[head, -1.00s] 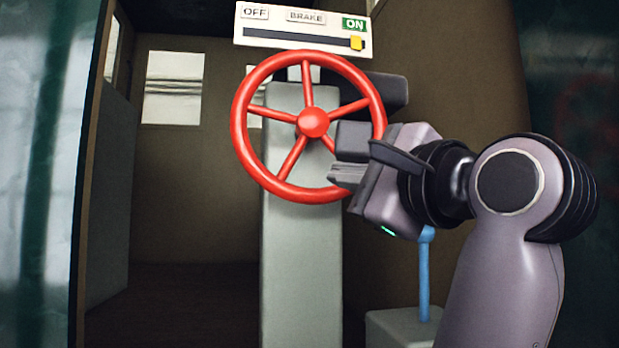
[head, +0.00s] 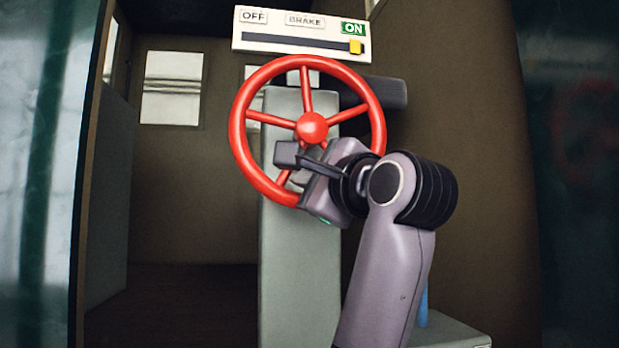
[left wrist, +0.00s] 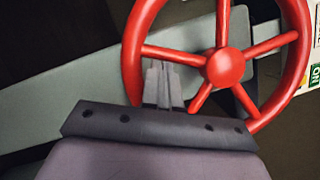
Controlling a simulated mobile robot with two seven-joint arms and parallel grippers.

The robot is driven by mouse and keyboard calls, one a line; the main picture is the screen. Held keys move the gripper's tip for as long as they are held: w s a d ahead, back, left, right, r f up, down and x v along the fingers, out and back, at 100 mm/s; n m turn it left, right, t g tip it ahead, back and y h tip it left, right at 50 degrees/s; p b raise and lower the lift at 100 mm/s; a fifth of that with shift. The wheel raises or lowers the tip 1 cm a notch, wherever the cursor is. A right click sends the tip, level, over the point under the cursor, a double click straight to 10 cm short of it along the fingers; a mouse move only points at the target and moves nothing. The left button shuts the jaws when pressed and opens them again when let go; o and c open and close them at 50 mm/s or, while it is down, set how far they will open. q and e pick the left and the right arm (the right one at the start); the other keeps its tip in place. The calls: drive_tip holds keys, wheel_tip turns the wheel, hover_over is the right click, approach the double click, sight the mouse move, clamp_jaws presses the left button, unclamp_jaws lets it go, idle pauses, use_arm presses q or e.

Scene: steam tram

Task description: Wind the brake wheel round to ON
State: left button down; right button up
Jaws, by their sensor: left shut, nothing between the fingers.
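The red brake wheel (head: 311,127) stands in front of a grey post, and it also shows close up in the left wrist view (left wrist: 225,67). Above it, the BRAKE plate (head: 290,42) has a slot with a yellow pointer (head: 356,47) at its right end, under the green ON label (head: 353,28). My left gripper (head: 288,166) is in front of the wheel's lower part, hiding some rim and spokes. Its fingers (left wrist: 162,86) are together and empty, left of the hub in the wrist view. I cannot tell whether they touch the wheel. My right gripper is not in view.
The grey post (head: 300,270) carries the wheel. A dark block (head: 385,93) sits behind the wheel at right. A blue lever (head: 423,305) rises from a grey box at lower right, partly hidden by my arm. The cab left of the post looks clear.

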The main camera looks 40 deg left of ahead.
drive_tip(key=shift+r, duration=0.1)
use_arm(q)
drive_tip(key=shift+s+a+r+m+t, duration=0.4)
drive_tip(key=shift+s+a+m, duration=0.1)
drive_tip(key=shift+m, duration=0.4)
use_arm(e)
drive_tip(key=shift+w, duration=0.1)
use_arm(q)
drive_tip(key=shift+s+a+r, duration=0.1)
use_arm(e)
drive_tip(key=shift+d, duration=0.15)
